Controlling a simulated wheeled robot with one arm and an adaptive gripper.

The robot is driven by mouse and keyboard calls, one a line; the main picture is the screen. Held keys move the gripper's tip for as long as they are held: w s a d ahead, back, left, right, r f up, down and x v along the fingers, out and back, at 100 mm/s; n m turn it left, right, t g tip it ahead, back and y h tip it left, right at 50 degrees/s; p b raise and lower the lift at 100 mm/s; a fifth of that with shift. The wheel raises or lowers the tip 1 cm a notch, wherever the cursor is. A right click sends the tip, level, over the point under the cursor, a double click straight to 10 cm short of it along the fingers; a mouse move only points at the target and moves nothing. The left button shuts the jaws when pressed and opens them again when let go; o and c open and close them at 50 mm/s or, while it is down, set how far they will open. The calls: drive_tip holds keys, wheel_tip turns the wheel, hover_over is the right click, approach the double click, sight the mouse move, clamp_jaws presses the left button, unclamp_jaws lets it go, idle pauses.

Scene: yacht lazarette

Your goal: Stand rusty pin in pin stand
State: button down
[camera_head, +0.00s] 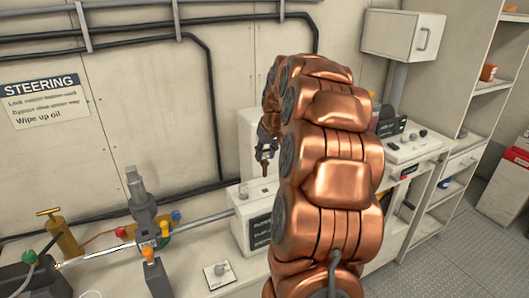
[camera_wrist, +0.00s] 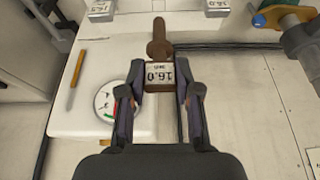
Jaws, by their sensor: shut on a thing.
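The rusty pin is a brown piece with a rounded shaft and a block-like head bearing a white label reading 16.0. In the wrist view the rusty pin (camera_wrist: 159,45) extends away from my gripper (camera_wrist: 161,88), whose fingers close on both sides of its labelled head. In the head view the rusty pin (camera_head: 265,169) points down below my gripper (camera_head: 266,153), above a white box on the bench. It looks held clear of the surface. I cannot tell for sure which fixture is the pin stand; my arm hides part of the bench.
The white box (camera_head: 240,195) has black labels on its front. A small plate with a knob (camera_head: 219,273) lies in front of it. Left are a grey lever fitting (camera_head: 141,205) and a brass valve (camera_head: 62,238). A round dial (camera_wrist: 114,101) and an orange-handled tool (camera_wrist: 77,78) show in the wrist view.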

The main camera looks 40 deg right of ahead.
sight(266, 164)
drive_tip(key=shift+s+a+f+b, duration=0.1)
drive_tip(key=shift+s+f+b, duration=0.05)
drive_tip(key=shift+b, duration=0.4)
drive_tip(key=shift+f+b, duration=1.3)
drive_tip(key=shift+f, duration=0.95)
drive_tip(key=shift+f+b, duration=2.05)
drive_tip(key=shift+f, duration=0.6)
idle(1.3)
drive_tip(key=c, duration=0.7)
unclamp_jaws()
drive_tip(key=shift+r, duration=0.1)
